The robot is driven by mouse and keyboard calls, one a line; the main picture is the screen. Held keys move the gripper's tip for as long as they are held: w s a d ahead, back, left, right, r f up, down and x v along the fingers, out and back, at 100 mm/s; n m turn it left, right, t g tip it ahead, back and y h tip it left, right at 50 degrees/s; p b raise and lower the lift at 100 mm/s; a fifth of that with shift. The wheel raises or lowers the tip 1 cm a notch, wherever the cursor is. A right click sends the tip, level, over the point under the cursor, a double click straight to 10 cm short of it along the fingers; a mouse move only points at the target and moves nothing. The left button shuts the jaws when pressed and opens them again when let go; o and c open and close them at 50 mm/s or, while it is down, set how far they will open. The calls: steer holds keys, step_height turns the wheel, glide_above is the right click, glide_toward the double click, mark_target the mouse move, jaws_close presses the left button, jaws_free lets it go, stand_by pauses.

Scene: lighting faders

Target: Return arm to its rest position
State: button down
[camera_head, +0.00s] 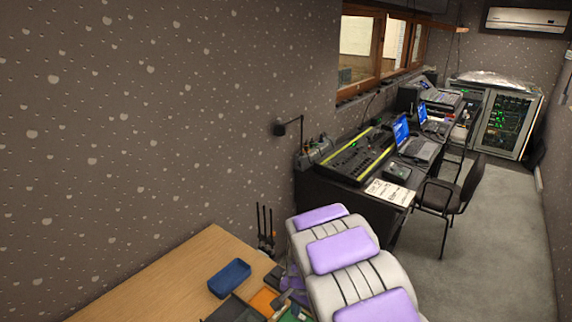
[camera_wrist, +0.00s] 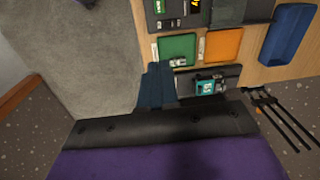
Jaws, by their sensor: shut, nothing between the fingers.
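My gripper (camera_wrist: 158,80) shows in the wrist view as short dark-blue fingers in front of a black body with a purple cover. The fingers are together and hold nothing. They point toward the wooden table (camera_head: 165,275), beside a green tray (camera_wrist: 177,48) and a dark tray with a small teal item (camera_wrist: 208,86). I cannot tell the gap between the fingertips and the trays. In the head view my own grey and purple parts hide most of the gripper.
On the table are a blue box (camera_head: 229,278) and an orange tray (camera_head: 264,300). Black upright rods (camera_head: 266,222) stand at its far edge. Beyond is a desk with a lighting console (camera_head: 355,155), laptops (camera_head: 416,148) and a chair (camera_head: 455,192). Grey floor (camera_head: 490,240) is clear at right.

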steer(key=s+d+r+n, duration=0.1)
steer(key=s+d+r, duration=0.2)
steer(key=s+r, duration=0.25)
steer(key=s+d+r+n+g+b, duration=0.1)
steer(key=s+d+r, duration=0.1)
steer(key=s+r, duration=0.35)
steer(key=s+d+r+n, duration=0.1)
steer(key=s+d+r, duration=0.25)
steer(key=s, duration=0.45)
steer(key=s+d+r+n, duration=0.1)
steer(key=s+n, duration=0.1)
steer(key=s, duration=0.6)
steer(key=s+d+r+n+g, duration=0.1)
steer(key=s+r, duration=0.1)
steer(key=s, duration=0.7)
steer(key=shift+n+h+b, duration=0.4)
steer(key=c, duration=1.9)
jaws_free()
steer(key=shift+a, duration=0.15)
